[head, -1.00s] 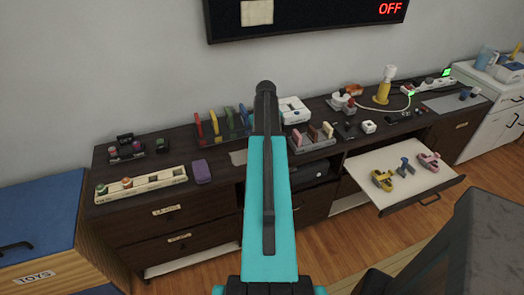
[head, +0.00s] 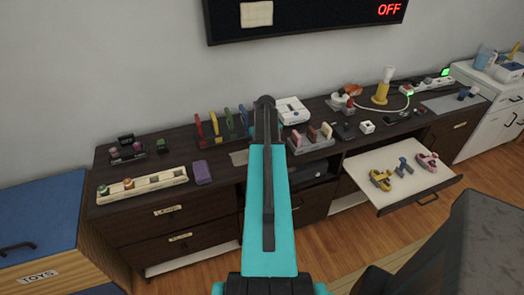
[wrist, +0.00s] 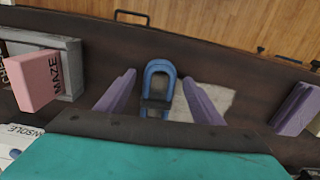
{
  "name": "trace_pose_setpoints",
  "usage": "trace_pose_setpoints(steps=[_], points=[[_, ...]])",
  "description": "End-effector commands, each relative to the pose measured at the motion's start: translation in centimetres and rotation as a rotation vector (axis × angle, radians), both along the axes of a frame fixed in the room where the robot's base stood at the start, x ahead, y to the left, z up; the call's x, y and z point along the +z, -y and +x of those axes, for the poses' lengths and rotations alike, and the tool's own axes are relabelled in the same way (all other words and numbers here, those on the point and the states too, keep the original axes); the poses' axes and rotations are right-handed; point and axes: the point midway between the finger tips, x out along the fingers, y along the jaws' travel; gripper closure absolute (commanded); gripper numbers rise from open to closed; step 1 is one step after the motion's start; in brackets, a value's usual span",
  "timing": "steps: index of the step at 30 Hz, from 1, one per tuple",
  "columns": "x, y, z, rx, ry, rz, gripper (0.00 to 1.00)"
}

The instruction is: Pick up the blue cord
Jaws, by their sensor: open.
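The blue cord (wrist: 150,70) shows in the wrist view as an upright-looking blue loop with a dark piece across its lower part. It is on the dark cabinet top. My gripper (wrist: 159,78) is open, its two purple fingers one on each side of the blue loop, with gaps visible on both sides. I cannot tell how high the fingertips are above the cabinet top. In the head view my teal arm hides the gripper and the blue loop.
A grey holder with a pink cartridge (wrist: 38,82) is left of the fingers in the wrist view; a purple box (wrist: 297,109) is at right. A pale flat sheet (wrist: 208,97) lies beside the loop. In the head view, an open drawer (head: 350,170) sticks out at right.

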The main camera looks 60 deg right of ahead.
Motion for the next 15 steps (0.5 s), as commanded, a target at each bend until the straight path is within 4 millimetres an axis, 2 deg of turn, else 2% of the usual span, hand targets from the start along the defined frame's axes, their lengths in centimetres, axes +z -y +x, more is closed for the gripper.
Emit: trace_pose_setpoints(steps=[15], points=[[0.02, -0.01, 0.01, 0.0, 0.0, 0.0, 0.41]])
